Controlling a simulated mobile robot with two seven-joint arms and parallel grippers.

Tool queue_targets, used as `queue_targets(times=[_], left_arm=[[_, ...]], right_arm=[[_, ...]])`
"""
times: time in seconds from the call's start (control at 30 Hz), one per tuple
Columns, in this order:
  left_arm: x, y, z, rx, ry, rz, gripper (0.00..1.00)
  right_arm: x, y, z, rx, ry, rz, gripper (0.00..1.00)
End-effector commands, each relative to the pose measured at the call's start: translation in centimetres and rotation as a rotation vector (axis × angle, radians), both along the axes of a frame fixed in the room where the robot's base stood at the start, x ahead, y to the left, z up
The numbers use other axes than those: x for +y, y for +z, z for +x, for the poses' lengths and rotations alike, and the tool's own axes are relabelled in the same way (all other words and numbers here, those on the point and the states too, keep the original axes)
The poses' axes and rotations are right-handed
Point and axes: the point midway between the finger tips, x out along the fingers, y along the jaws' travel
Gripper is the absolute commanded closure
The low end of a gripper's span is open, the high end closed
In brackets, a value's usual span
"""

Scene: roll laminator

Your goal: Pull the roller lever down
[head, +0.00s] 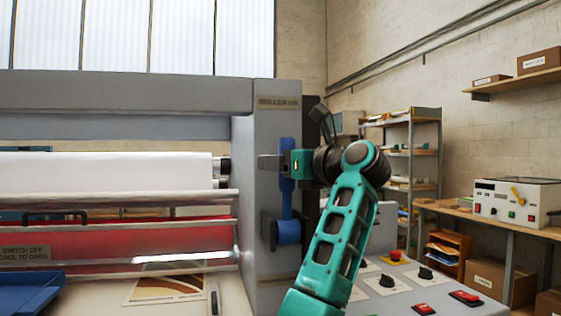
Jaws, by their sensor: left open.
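The blue roller lever (287,198) stands upright on the grey end housing of the laminator, with its round blue pivot (288,232) at the bottom. A plate above it seems to read "ROLLER UP" (278,102). My left gripper (270,163) is open at the upper part of the lever, its fingers pointing left across it. The gripper's teal body overlaps part of the lever, so I cannot tell whether the fingers touch it. My right gripper is not in view.
The laminator's white roll (105,178) and red roller (150,240) lie to the left. A control panel (440,290) with red buttons and black knobs lies below right of my arm. Shelving (426,130) and a bench with a white control box (517,200) stand behind.

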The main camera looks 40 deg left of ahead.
Motion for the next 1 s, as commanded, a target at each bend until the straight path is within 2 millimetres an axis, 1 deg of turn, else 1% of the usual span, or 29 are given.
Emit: queue_targets(times=[0.3,0.9,0.93,1.0], left_arm=[[0.28,0.02,0.05,0.0,0.001,0.001,0.4],[0.24,0.02,0.03,0.0,0.001,0.0,0.97],[0.24,0.02,0.03,0.0,0.001,0.0,1.0],[0.24,0.01,0.03,0.0,0.001,0.0,1.0]], right_arm=[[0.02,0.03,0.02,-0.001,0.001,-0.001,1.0],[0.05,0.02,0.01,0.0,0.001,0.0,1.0],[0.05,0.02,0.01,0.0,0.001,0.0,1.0],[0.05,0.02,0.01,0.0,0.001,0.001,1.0]])
